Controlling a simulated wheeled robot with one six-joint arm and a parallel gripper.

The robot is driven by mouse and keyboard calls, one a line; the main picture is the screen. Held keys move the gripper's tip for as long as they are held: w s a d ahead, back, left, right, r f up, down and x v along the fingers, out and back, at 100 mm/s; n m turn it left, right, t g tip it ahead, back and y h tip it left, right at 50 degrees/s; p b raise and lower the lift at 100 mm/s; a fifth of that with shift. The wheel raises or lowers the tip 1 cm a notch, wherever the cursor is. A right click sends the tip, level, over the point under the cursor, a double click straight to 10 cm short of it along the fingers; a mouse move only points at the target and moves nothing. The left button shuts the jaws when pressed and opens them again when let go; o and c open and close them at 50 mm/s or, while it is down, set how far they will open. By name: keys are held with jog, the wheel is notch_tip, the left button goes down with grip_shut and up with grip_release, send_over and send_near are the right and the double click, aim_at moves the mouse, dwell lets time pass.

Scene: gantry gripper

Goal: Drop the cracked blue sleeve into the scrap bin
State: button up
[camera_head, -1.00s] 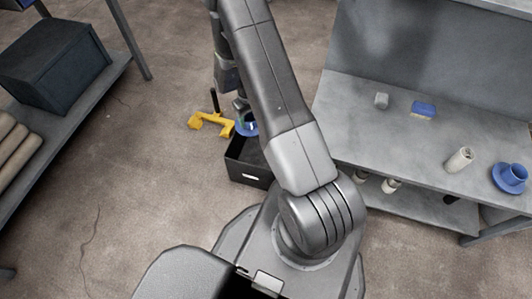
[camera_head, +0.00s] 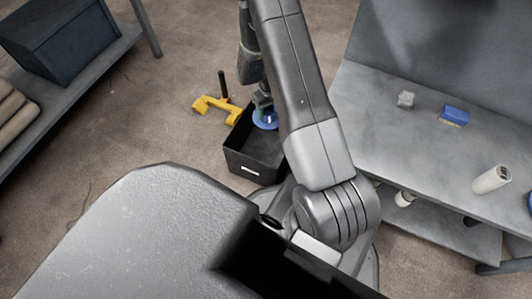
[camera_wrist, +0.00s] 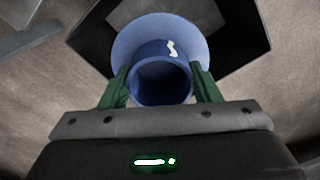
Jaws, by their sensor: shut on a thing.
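My gripper (camera_wrist: 160,88) is shut on a blue flanged sleeve (camera_wrist: 160,50), with one green finger on each side of it. A white mark shows on the sleeve; I cannot tell whether it is the crack. In the head view the blue sleeve (camera_head: 265,119) is over a black open bin (camera_head: 247,165), which has a white label on its front. In the wrist view the dark bin wall (camera_wrist: 245,25) shows around and beyond the sleeve. The gripper fingers are mostly hidden by my arm in the head view.
A yellow object (camera_head: 214,107) with a black post lies on the floor beside the bin. A grey bench (camera_head: 400,125) at right carries a blue block (camera_head: 454,115), a grey piece (camera_head: 406,99) and a pale cylinder (camera_head: 491,179). A shelf with a dark crate (camera_head: 70,45) stands at left.

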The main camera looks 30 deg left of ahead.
jog(key=shift+f+b, duration=1.5)
jog(key=shift+f, duration=1.4)
jog(key=o, duration=1.5)
jog(key=shift+r, duration=0.1)
notch_tip(320, 180, up, 14)
jog(key=p, duration=0.4)
jog(key=shift+f+p, duration=0.2)
jog(key=shift+p, duration=0.1)
jog(key=shift+f, duration=0.1)
